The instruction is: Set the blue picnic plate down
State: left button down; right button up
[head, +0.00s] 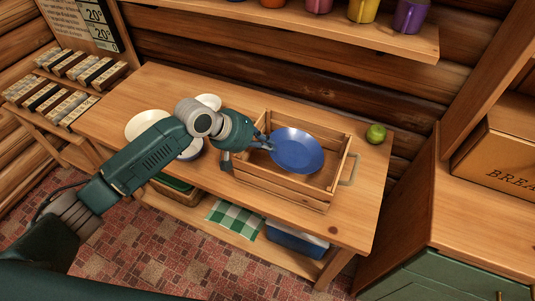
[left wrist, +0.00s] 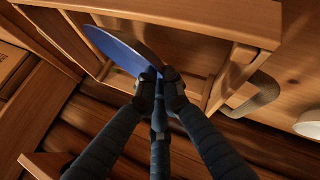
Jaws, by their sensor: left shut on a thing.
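The blue picnic plate (head: 296,151) is over the opening of a slatted wooden crate (head: 282,193) on the table. My left gripper (head: 264,146) comes in from the left and is shut on the plate's left rim. In the left wrist view the plate (left wrist: 114,48) appears nearly edge-on, tilted, with its rim between the fingertips (left wrist: 160,88). The crate (left wrist: 210,23) lies behind it there. I cannot tell whether the plate touches the crate. My right gripper is not in view.
A green apple (head: 376,133) lies right of the crate, beyond its metal handle (head: 349,170). White dishes (head: 148,124) stand on the table's left part, partly behind my arm. A mug shelf (head: 300,25) hangs above. The table's right front (head: 355,225) is clear.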

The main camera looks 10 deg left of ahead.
pick_arm(q)
notch_tip(320, 180, down, 4)
jog(key=shift+f, duration=0.5)
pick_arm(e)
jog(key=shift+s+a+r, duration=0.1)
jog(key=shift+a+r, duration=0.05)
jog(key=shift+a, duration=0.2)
pick_arm(q)
jog(key=c, duration=1.9)
grip_release()
jog(key=shift+f, duration=0.1)
jog(key=v, duration=1.2)
jog(key=shift+b, duration=0.3)
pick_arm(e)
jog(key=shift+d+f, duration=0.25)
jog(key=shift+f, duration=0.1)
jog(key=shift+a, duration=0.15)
